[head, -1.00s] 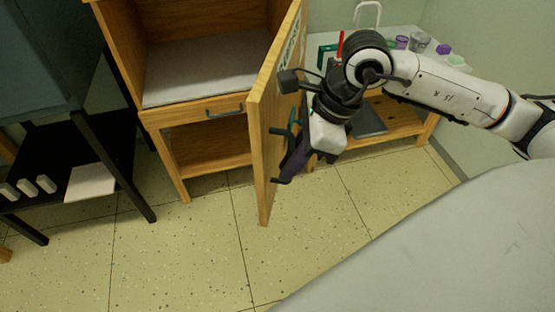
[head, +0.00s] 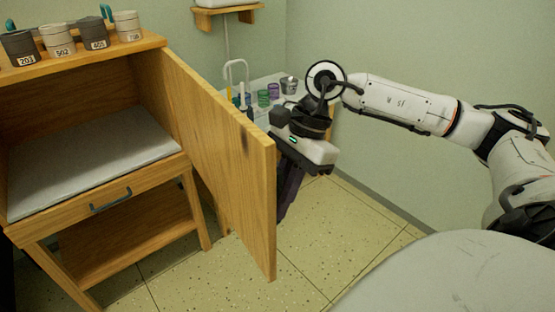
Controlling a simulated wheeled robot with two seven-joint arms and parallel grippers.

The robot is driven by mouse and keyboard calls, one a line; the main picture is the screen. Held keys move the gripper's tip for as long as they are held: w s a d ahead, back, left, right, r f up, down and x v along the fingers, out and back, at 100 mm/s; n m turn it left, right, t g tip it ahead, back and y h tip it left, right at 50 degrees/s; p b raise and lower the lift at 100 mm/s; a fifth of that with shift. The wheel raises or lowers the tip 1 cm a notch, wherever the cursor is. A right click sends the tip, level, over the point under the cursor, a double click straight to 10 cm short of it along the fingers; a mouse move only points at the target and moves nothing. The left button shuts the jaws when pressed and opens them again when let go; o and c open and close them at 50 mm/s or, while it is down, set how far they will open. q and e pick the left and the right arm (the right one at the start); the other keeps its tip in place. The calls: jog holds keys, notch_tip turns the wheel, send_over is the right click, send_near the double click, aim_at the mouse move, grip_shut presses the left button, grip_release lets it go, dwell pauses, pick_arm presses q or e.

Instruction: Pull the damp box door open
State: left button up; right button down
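The damp box (head: 160,75) is a wooden cabinet at the left of the head view, with its front open. Its wooden door (head: 225,150) stands swung out to the right, its inner face towards me. My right gripper (head: 290,186) is at the door's far side, by its free edge, pointing down. The door hides part of the gripper and the door's handle, so I cannot tell whether the fingers are open or shut, or touch the handle. My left gripper is not in view.
Labelled jars (head: 94,31) stand on top of the cabinet. A grey slab (head: 95,160) lies inside, above a drawer with a dark handle (head: 110,200). Behind the door, a sink counter holds small cups (head: 274,91). The floor (head: 190,275) in front is clear.

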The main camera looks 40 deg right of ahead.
jog(key=c, duration=1.8)
grip_release()
jog(key=shift+c, duration=0.2)
jog(key=p+v, duration=0.1)
jog(key=v, duration=0.9)
jog(key=shift+r+p, duration=0.2)
jog(key=shift+p, duration=0.15)
